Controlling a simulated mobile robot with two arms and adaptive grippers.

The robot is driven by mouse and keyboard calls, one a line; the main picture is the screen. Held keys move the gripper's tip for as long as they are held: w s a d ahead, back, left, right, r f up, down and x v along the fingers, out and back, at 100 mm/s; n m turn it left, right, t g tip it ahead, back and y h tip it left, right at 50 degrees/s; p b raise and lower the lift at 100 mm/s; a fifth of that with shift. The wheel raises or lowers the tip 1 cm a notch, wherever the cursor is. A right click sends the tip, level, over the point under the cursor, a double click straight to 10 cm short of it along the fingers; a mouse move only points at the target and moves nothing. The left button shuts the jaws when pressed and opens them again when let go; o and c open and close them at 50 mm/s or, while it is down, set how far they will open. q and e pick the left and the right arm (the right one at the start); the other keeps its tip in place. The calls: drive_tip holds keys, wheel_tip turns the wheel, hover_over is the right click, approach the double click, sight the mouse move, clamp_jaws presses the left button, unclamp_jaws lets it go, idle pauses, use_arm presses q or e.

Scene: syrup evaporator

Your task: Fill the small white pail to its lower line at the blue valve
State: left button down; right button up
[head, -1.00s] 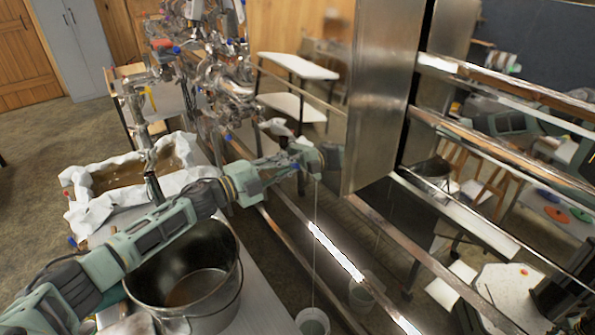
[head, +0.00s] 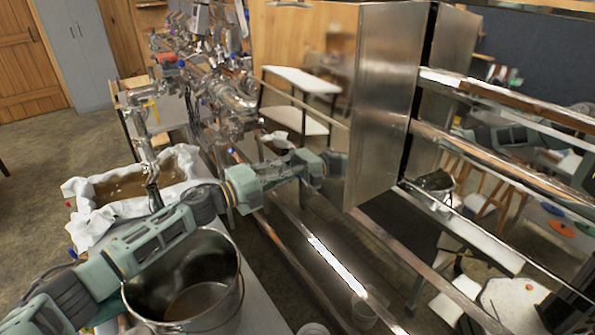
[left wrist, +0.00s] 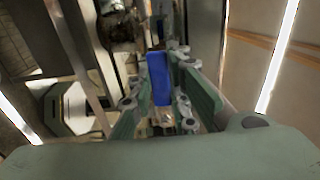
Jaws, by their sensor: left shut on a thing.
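My left gripper (head: 328,165) reaches across from the left toward the shiny steel side of the evaporator. In the left wrist view its fingers (left wrist: 160,100) are shut on a blue valve handle (left wrist: 159,75). The valve body is mostly hidden in the head view. The small white pail (head: 313,329) stands low, below my left gripper. Only its top rim shows at the bottom edge, so its lines and liquid level cannot be read. No stream shows above it. A similar pail shape (head: 364,311) to its right looks like its reflection. My right gripper is not in view.
A large metal pot (head: 228,300) holding some brown liquid stands on the bench under my left arm. A cloth-lined tray (head: 75,205) of brown liquid sits behind it. Pipes and valves (head: 225,95) crowd the back. The polished steel (head: 375,100) mirrors the room.

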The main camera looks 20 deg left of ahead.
use_arm(q)
drive_tip(key=shift+w+a+r, duration=0.15)
drive_tip(key=shift+r, duration=0.35)
drive_tip(key=c, duration=1.7)
unclamp_jaws()
drive_tip(key=shift+o, duration=0.3)
drive_tip(key=shift+f, duration=0.2)
drive_tip(key=v, duration=1.2)
drive_tip(key=shift+s, duration=0.2)
drive_tip(key=shift+r, duration=0.1)
